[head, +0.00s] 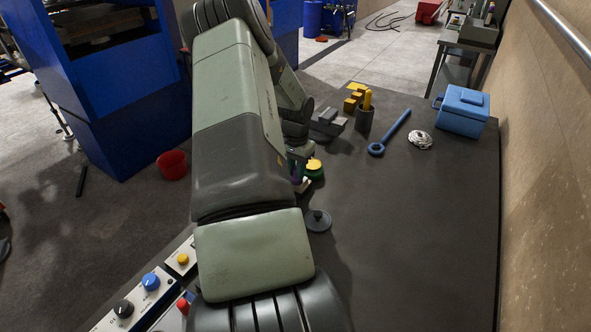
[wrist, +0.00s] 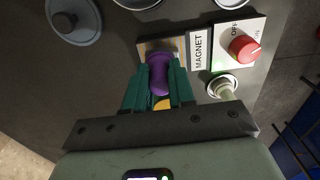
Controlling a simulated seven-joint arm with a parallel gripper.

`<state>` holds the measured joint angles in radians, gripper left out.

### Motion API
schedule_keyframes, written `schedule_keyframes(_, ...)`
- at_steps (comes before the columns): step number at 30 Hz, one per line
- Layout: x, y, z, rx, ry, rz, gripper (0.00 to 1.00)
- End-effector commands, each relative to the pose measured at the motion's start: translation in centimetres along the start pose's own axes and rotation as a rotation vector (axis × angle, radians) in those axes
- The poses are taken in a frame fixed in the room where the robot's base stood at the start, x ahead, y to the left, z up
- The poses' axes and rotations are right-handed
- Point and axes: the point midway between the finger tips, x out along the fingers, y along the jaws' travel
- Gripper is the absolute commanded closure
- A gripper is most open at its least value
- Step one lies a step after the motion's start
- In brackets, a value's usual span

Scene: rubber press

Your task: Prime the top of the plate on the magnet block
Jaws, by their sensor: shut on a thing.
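My gripper (wrist: 160,78) has teal fingers and is shut on a purple handled tool (wrist: 160,72). A yellow part of the tool (wrist: 163,103) shows between the fingers. The tool's far end points at a small plate (wrist: 148,47) with grey and tan on it, beside the MAGNET label (wrist: 200,50). The tool covers part of the plate, and I cannot tell whether they touch. The magnet block under it is mostly hidden.
A red OFF/ON knob (wrist: 244,48) and a round pale-green fitting (wrist: 222,87) are right of the plate. A grey knobbed lid (head: 318,220) lies on the bench.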

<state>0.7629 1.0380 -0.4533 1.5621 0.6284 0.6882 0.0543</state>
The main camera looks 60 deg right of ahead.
Motion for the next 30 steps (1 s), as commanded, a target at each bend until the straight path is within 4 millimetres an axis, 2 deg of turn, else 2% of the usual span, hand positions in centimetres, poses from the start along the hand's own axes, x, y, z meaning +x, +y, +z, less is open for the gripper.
schedule_keyframes(15, 0.0, 0.2, -4.7, 0.000, 0.000, -0.001, 1.00)
schedule_keyframes(17, -0.5, 0.1, -4.8, 0.000, 0.000, -0.002, 1.00)
schedule_keyframes(19, -2.1, 0.1, -4.8, 0.000, 0.004, -0.003, 1.00)
schedule_keyframes(30, -5.2, 0.2, -4.7, -0.001, 0.001, -0.002, 1.00)
